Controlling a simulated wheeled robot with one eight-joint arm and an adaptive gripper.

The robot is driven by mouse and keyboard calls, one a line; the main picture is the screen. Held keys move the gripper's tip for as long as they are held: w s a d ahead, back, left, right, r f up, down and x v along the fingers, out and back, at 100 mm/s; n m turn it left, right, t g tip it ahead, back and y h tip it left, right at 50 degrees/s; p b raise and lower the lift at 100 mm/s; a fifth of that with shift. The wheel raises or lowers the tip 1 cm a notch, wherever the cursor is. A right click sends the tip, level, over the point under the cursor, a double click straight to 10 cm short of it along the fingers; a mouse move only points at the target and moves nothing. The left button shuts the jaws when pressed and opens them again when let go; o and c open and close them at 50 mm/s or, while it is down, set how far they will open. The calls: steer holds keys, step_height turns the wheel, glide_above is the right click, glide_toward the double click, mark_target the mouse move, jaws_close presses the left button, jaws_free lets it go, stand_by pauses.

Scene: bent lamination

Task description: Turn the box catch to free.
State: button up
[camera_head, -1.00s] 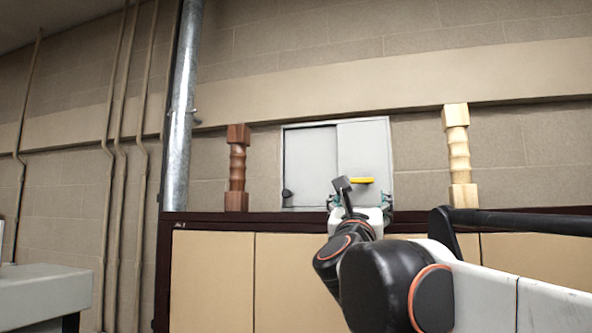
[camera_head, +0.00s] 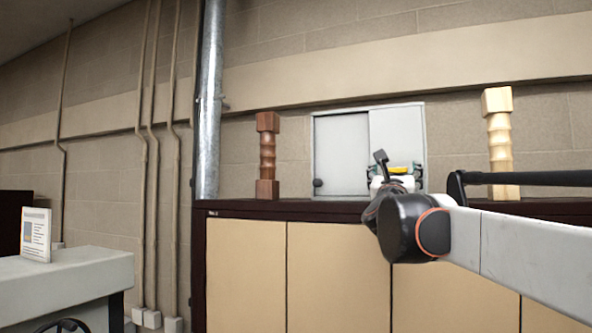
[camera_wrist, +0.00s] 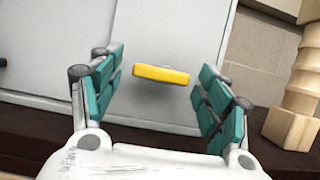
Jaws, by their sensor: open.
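The grey-white box (camera_head: 340,137) stands against the wall on top of the cabinet, with two door panels. Its yellow catch (camera_wrist: 161,75) is a bar lying nearly level, tilted slightly down to the right, on the right panel. In the head view the catch (camera_head: 402,170) is partly covered by my gripper (camera_head: 400,173). In the wrist view my gripper (camera_wrist: 160,92) is open, its teal-padded fingers on either side of the catch, with gaps between them and it. Nothing is held.
A dark round knob (camera_head: 318,183) is on the left panel. A dark turned wooden post (camera_head: 267,155) stands left of the box, a pale one (camera_head: 500,145) right. The cabinet (camera_head: 335,270) is below. A metal pipe (camera_head: 209,100) runs up the wall at left.

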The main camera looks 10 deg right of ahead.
steer(key=shift+d, duration=0.1)
steer(key=shift+r, duration=0.1)
steer(key=c, duration=1.1)
steer(key=shift+o, duration=0.2)
